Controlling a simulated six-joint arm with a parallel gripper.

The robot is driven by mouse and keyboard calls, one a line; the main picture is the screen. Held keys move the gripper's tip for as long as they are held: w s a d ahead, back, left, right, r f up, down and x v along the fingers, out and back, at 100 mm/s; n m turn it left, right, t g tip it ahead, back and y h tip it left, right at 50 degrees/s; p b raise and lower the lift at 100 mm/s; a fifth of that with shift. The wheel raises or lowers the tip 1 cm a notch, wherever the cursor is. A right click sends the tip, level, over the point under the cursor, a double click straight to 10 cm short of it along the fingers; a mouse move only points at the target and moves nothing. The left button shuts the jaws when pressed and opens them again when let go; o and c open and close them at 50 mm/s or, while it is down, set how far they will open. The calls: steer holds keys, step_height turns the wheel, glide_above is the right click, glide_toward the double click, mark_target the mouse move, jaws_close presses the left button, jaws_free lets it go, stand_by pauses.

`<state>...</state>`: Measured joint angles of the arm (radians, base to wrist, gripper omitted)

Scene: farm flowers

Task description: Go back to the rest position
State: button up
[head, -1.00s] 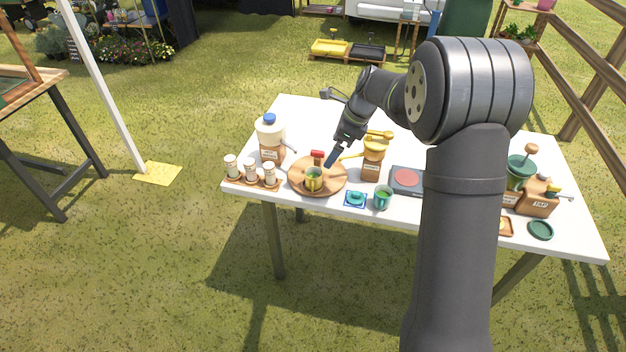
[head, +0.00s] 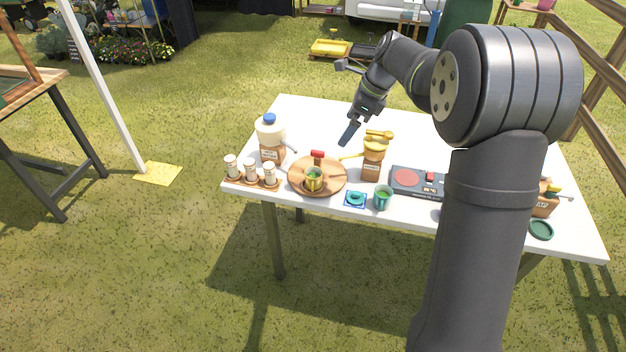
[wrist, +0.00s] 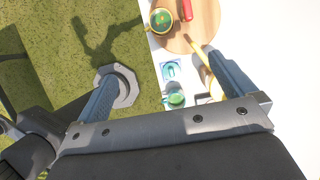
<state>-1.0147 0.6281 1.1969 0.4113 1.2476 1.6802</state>
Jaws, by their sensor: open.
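My gripper (head: 348,133) is raised above the white table (head: 420,135), behind the round wooden tray and clear of it. In the wrist view its two fingers (wrist: 165,92) are spread apart with nothing held between them. The round wooden tray (head: 333,184) holds a green cup (head: 314,179) with a yellow band and a small red-topped item (head: 317,156). The tray also shows at the top of the wrist view (wrist: 203,22).
A jug with a blue cap (head: 270,135) and a rack of small jars (head: 250,173) stand on the left. A brown jar with yellow scoop (head: 373,160), teal cup (head: 383,197), blue coaster (head: 355,199) and dark scale (head: 415,182) stand right of the tray. The table's back is clear.

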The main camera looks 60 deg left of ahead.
steer(key=shift+v, duration=0.8)
steer(key=shift+f, duration=0.1)
steer(key=c, duration=0.6)
steer(key=shift+o, duration=0.2)
steer(key=n+t+h, duration=0.3)
steer(key=n, duration=2.5)
glide_above(314, 177)
steer(key=d, duration=0.2)
step_height(314, 177, down, 6)
steer(key=f, duration=0.5)
steer(key=s+f, duration=0.1)
steer(key=f, duration=1)
steer(key=shift+s+d+f, duration=0.15)
steer(key=shift+d+f, duration=0.05)
steer(key=shift+f, duration=0.2)
